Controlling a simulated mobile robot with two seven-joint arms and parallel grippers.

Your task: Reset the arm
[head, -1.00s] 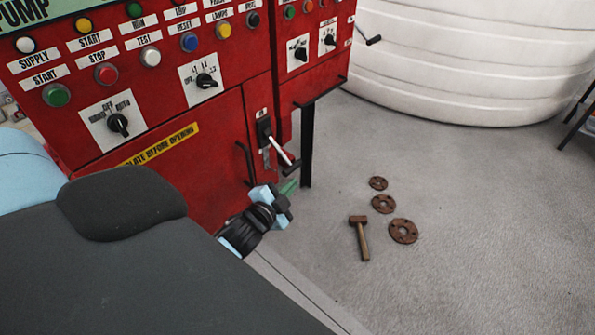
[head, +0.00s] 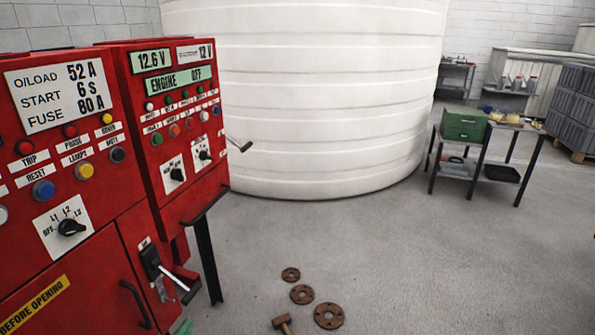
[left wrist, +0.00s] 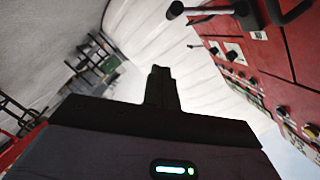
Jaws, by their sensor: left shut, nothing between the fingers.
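My left gripper (left wrist: 161,84) shows in the left wrist view with its dark fingers together and nothing between them. In the head view only a small greenish bit of it (head: 182,326) shows at the bottom edge, below the switch handle (head: 178,284) on the red control panel (head: 95,255). The rest of my left arm is out of the head view. In the left wrist view the red panel (left wrist: 285,50) is at the right, with a dark handle (left wrist: 205,10) near the top, beyond the fingers. My right gripper is in neither view.
A big white tank (head: 310,100) stands behind the panel. A table with a green box (head: 464,124) and stacked grey crates (head: 575,105) are at the right.

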